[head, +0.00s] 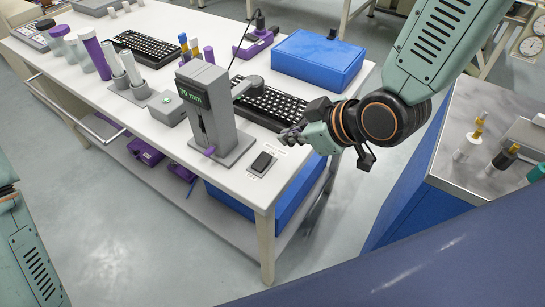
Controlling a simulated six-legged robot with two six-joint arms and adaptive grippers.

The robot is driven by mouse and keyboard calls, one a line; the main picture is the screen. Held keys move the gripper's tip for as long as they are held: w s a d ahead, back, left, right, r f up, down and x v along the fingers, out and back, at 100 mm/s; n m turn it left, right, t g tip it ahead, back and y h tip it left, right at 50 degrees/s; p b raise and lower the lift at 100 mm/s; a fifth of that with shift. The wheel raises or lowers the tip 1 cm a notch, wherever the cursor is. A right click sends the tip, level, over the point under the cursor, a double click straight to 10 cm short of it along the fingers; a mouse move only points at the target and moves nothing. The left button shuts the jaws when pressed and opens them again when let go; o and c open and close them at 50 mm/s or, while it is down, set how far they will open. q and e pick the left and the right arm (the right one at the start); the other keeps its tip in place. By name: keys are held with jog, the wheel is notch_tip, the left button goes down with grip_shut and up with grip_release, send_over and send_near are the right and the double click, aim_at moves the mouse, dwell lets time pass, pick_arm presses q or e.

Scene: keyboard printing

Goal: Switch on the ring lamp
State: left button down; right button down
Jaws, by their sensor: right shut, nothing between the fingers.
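My right gripper (291,136) comes in from the upper right and is shut and empty. Its tips are above the right end of the white table, near the front corner of a black keyboard (272,105). A small black switch (262,162) on a light plate lies on the table below and left of the tips, apart from them. A grey rounded head (248,84) over the keyboard may be the ring lamp; I cannot tell whether it is lit. My left arm shows only at the lower left edge, with its gripper out of view.
A blue case (318,62) lies behind the keyboard. Cylinders (94,55) and another keyboard (146,47) are further left. A metal-topped counter (462,125) is at right.

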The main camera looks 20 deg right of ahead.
aim_at(261, 153)
jog(key=b+x, duration=0.1)
jog(key=x, duration=0.6)
jog(key=shift+a+f, duration=0.1)
jog(key=shift+f, duration=0.1)
notch_tip(261, 153, down, 2)
jog(key=shift+w+a+f+b, duration=0.1)
jog(key=shift+w+f+b, duration=0.05)
jog(key=shift+b, duration=0.35)
jog(key=shift+f, duration=0.65)
jog(key=shift+w+d+f, duration=0.15)
jog(key=shift+d+f, duration=0.05)
jog(key=shift+d, duration=0.1)
pick_arm(q)
notch_tip(261, 153, down, 3)
jog(key=shift+a+f, duration=0.1)
jog(key=shift+s+a, duration=0.1)
pick_arm(e)
jog(key=shift+a, duration=0.15)
